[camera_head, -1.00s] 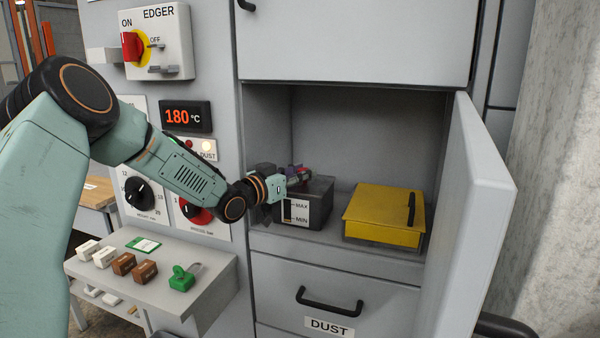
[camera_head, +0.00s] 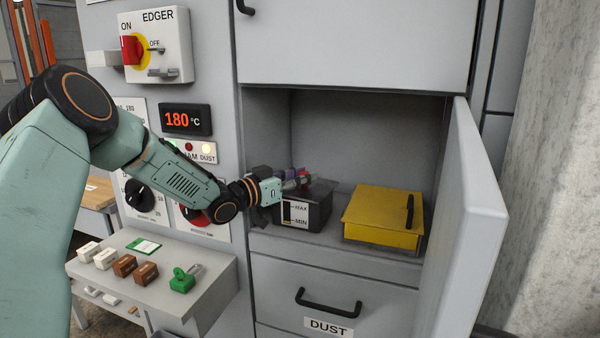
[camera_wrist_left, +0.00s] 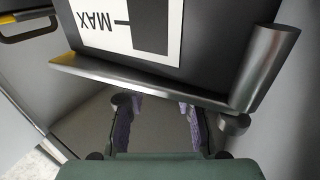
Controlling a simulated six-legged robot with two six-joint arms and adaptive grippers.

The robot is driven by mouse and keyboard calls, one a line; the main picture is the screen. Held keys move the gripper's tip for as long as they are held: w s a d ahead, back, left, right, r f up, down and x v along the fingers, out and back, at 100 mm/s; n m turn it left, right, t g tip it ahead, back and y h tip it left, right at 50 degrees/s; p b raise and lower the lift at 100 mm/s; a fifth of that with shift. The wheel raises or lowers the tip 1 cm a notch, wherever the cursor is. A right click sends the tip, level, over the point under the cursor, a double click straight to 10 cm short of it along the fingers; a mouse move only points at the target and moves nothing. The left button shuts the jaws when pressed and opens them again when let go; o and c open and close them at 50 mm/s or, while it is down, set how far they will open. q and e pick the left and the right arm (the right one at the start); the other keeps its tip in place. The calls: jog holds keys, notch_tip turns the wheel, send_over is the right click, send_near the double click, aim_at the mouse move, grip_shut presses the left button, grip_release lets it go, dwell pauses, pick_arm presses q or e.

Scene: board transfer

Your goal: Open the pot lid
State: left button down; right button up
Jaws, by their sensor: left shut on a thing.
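The pot (camera_head: 320,215) is a dark grey box with a white MAX/MIN label, on the left of the open cabinet compartment. Its dark lid (camera_head: 322,186) shows at the top, partly hidden by my gripper; how far it is raised is hard to tell. My left gripper (camera_head: 303,177) is at the top of the pot, shut on the lid at a small red part. In the left wrist view the purple-padded fingers (camera_wrist_left: 157,118) stand apart below the pot's metal edge (camera_wrist_left: 140,82), with the label (camera_wrist_left: 120,28) above; the held part is unclear. My right gripper is not in view.
A yellow box (camera_head: 383,216) with a black handle sits right of the pot. The cabinet door (camera_head: 468,220) stands open at the right. A shelf (camera_head: 205,285) with small blocks and a green padlock juts out at the lower left. The DUST drawer (camera_head: 335,290) is below.

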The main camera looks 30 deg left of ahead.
pick_arm(q)
jog(key=shift+r, duration=0.1)
jog(key=c, duration=1)
grip_release()
jog(key=shift+s, duration=0.1)
jog(key=shift+c, duration=0.2)
jog(key=shift+o, duration=0.3)
jog(key=v, duration=0.7)
jog(key=shift+s+a, duration=0.1)
jog(key=shift+s, duration=0.05)
